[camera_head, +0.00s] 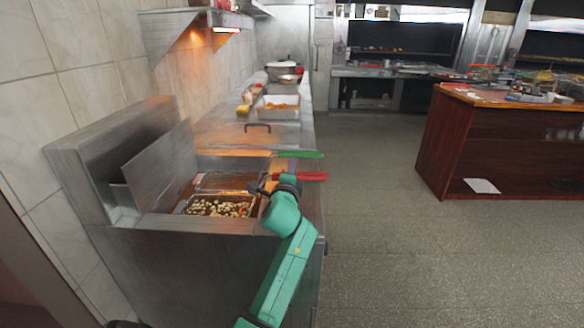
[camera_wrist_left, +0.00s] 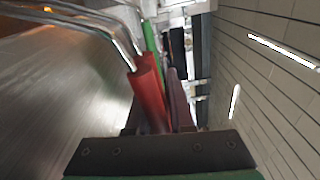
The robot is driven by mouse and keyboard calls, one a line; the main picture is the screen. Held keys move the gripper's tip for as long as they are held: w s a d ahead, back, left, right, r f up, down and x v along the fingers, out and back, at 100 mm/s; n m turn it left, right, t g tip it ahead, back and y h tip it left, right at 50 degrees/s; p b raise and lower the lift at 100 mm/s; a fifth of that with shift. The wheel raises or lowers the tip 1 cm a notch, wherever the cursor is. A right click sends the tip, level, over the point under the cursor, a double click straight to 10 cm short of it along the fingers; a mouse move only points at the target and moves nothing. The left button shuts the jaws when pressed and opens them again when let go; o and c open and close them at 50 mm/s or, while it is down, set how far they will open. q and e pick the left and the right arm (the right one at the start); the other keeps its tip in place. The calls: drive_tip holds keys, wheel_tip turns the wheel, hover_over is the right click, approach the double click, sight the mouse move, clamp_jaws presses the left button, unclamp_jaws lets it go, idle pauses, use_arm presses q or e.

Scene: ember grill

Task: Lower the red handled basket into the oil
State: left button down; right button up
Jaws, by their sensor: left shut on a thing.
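The red handle (camera_head: 312,176) sticks out to the right past the fryer's edge in the head view. My left gripper (camera_head: 268,184) is at this handle, at the end of my green arm. In the left wrist view, the red handle (camera_wrist_left: 149,92) lies between the fingers of my left gripper (camera_wrist_left: 158,112), which is shut on it. Metal rods run from the handle toward the upper left. A basket of light food pieces (camera_head: 220,208) sits in the fryer's near bay; my gripper hides where it joins the handle. I cannot tell the oil level. My right gripper is not in view.
A green handle (camera_head: 300,154) lies just behind the red one. The fryer (camera_head: 180,255) has a raised metal lid (camera_head: 160,165) on its left. Pans and a food tray (camera_head: 278,107) stand on the counter behind. The floor on the right is clear up to a wooden counter (camera_head: 505,150).

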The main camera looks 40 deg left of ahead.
use_arm(q)
drive_tip(key=shift+f+b, duration=0.4)
drive_tip(key=shift+f, duration=0.05)
drive_tip(key=c, duration=0.8)
unclamp_jaws()
drive_tip(key=shift+c, duration=0.2)
drive_tip(key=shift+o, duration=0.6)
drive_tip(key=shift+s+f, duration=0.1)
